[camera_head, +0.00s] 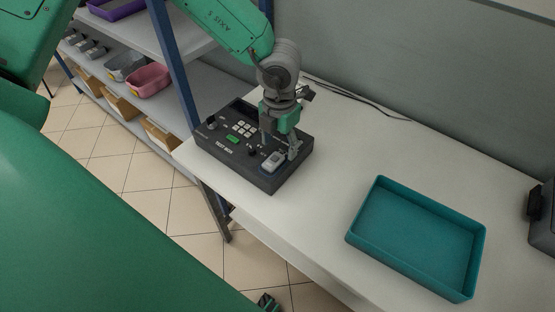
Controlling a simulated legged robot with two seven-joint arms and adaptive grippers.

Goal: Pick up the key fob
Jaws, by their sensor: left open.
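A small light-grey key fob (273,160) rests on the front right part of the black test box (230,160), which stands at the left end of the white table. My left gripper (279,150) is open and points down over that corner of the box, with its fingers close around the fob. Whether the fingers touch the fob cannot be told. The gripper hides part of the box's right side. My right gripper does not show clearly.
An empty teal tray (367,207) lies on the table to the right. A dark device (543,220) stands at the right edge. A cable (350,92) runs along the wall. Shelves with bins (150,80) stand at the left. The table between box and tray is clear.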

